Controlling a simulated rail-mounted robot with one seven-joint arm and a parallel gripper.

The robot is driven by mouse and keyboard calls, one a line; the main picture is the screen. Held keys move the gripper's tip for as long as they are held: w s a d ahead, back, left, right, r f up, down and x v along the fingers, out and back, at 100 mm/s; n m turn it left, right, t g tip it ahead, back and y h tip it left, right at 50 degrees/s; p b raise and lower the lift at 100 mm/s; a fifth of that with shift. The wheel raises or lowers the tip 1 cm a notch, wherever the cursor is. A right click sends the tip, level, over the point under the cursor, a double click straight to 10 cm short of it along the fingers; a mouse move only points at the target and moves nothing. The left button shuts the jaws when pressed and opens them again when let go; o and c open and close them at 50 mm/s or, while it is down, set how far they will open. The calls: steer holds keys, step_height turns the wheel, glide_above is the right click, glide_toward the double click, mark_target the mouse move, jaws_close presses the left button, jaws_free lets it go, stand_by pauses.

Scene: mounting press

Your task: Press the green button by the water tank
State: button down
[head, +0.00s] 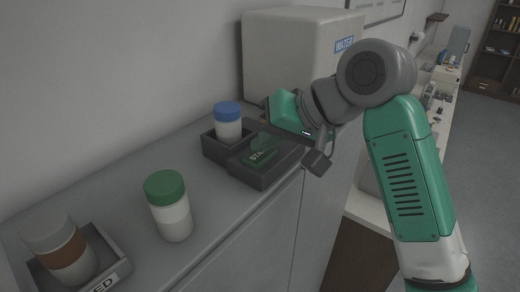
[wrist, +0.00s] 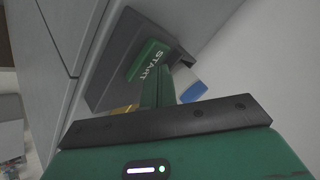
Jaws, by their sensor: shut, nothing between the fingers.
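The green START button (head: 262,157) sits on a dark box on the counter, in front of the water tank (head: 295,60), a pale box labelled WATER. In the wrist view the button (wrist: 147,60) shows its START lettering near the top middle. My gripper (head: 264,141) reaches in from the right, its green fingers at the back edge of the button. In the wrist view the fingers of my gripper (wrist: 158,78) are together, with nothing between them, and overlap the button's near side. I cannot tell whether they touch it.
A blue-capped jar (head: 228,122) stands in a dark holder just left of the button box (head: 266,174). A green-capped jar (head: 170,208) stands nearer on the counter. A brown-banded jar (head: 62,250) sits in a tray (head: 112,262) at lower left. The counter's front edge runs beside the button box.

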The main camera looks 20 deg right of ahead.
mark_target(266, 156)
steer(key=shift+r+p, duration=0.8)
steer(key=shift+r, duration=0.05)
step_height(266, 156, up, 5)
steer(key=p, duration=0.5)
stand_by(0.3)
